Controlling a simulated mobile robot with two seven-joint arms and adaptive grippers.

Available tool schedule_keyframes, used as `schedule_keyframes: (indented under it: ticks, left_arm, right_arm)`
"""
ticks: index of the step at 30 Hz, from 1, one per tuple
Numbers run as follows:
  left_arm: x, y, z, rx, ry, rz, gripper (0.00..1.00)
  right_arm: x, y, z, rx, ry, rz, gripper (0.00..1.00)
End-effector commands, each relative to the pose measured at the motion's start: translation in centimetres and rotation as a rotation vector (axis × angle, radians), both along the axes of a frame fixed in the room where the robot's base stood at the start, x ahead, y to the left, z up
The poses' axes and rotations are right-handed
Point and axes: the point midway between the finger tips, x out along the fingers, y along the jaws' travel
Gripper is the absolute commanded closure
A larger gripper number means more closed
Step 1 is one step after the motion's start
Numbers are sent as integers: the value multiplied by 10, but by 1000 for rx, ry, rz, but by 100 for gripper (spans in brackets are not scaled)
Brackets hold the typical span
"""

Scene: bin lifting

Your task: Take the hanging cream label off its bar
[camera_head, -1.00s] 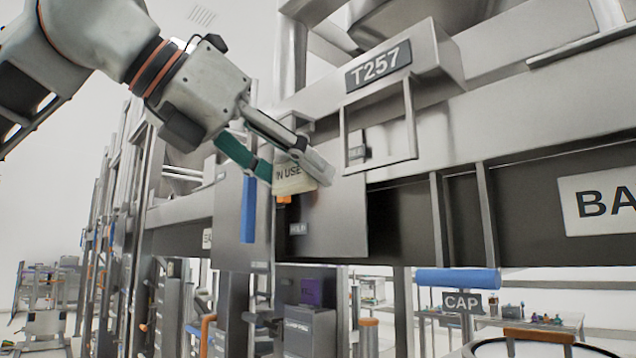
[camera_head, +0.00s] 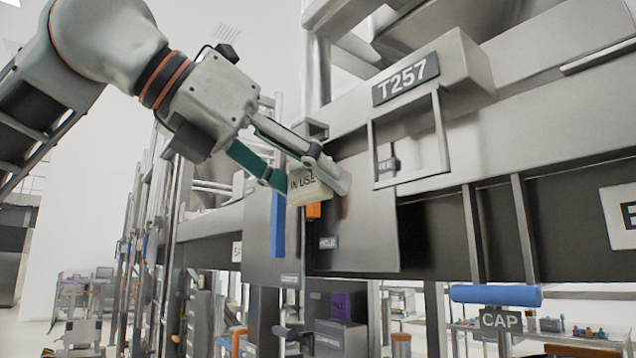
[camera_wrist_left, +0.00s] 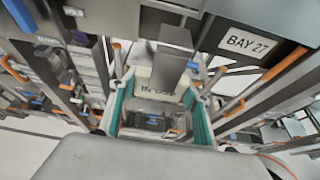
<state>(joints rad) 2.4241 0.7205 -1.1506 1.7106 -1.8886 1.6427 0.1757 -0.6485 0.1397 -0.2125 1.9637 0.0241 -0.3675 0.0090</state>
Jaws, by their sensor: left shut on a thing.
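The cream label (camera_head: 303,186), reading "IN USE", is between the fingers of my left gripper (camera_head: 306,180) in the head view. The gripper is shut on it, in front of a grey metal panel. In the left wrist view the label (camera_wrist_left: 150,88) shows between the green-sided fingers, partly behind a grey block (camera_wrist_left: 175,45). I cannot make out the bar clearly, nor whether the label still touches it. My right gripper is in neither view.
A "T257" sign (camera_head: 406,78) and an open square metal frame (camera_head: 440,135) are to the right of the gripper. A blue upright handle (camera_head: 278,225) is below left. A blue roll (camera_head: 496,295) sits above a "CAP" sign (camera_head: 501,320) at lower right.

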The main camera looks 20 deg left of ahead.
Motion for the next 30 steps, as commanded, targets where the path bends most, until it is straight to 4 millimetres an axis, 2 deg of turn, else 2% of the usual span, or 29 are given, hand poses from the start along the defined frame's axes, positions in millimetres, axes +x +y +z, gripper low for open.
schedule_keyframes:
  ticks: [19, 30]
  left_arm:
    - [-38, 27, 1, -1, -1, 0, 70]
    - [-42, 30, 0, 1, -1, 0, 70]
  right_arm:
    - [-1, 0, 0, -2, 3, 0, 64]
    - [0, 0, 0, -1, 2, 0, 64]
